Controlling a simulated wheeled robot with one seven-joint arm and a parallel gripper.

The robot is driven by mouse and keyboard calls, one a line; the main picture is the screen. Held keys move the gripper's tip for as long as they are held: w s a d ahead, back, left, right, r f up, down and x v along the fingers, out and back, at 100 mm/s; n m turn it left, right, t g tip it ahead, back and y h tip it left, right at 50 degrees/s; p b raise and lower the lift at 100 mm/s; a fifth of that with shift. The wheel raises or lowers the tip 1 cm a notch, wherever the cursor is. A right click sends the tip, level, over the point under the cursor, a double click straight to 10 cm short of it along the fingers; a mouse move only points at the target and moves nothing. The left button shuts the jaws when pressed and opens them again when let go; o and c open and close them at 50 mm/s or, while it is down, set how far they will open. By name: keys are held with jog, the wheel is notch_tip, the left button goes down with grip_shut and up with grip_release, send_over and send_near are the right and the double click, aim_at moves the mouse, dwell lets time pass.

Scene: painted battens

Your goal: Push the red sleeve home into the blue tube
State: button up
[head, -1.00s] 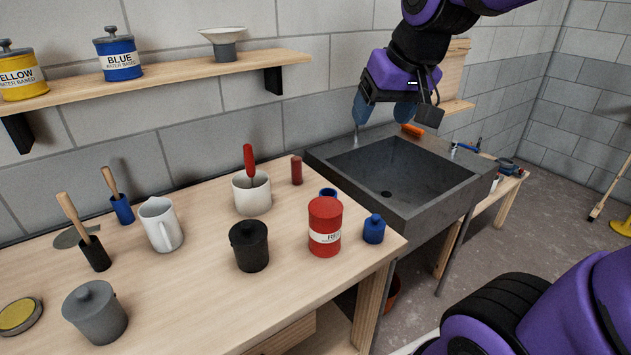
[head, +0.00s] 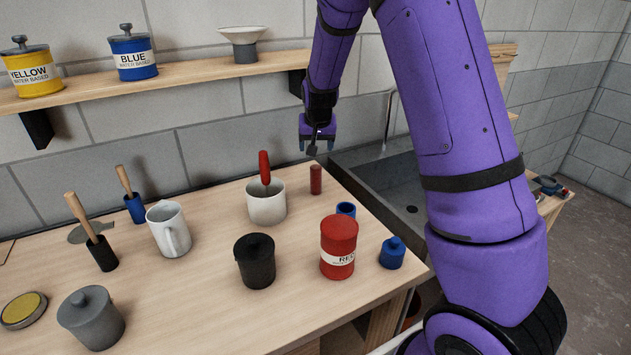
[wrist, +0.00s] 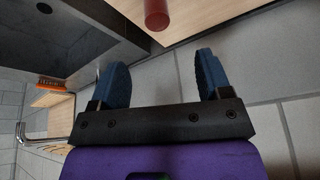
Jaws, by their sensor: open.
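The red sleeve (head: 316,180) stands upright on the bench near its back edge, right of the white mug. It also shows at the top of the wrist view (wrist: 157,14), beyond the fingertips and apart from them. The blue tube (head: 346,210) stands upright with its open end up, nearer the front than the sleeve and partly hidden behind the red paint can. My gripper (head: 318,143) is open and empty, above and behind the red sleeve near the wall. Its two blue fingers (wrist: 156,72) are spread in the wrist view.
A white mug (head: 266,203) holds a red-handled tool. A shelf (head: 190,78) runs along the wall. The sink (head: 395,180) adjoins the bench's right end.

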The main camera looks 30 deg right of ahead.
aim_at(316, 167)
jog(key=x, duration=0.8)
jog(key=shift+w+d, duration=0.2)
jog(key=shift+d, duration=0.1)
jog(key=shift+x, duration=2.9)
jog(key=shift+s, duration=0.1)
jog(key=c, duration=1)
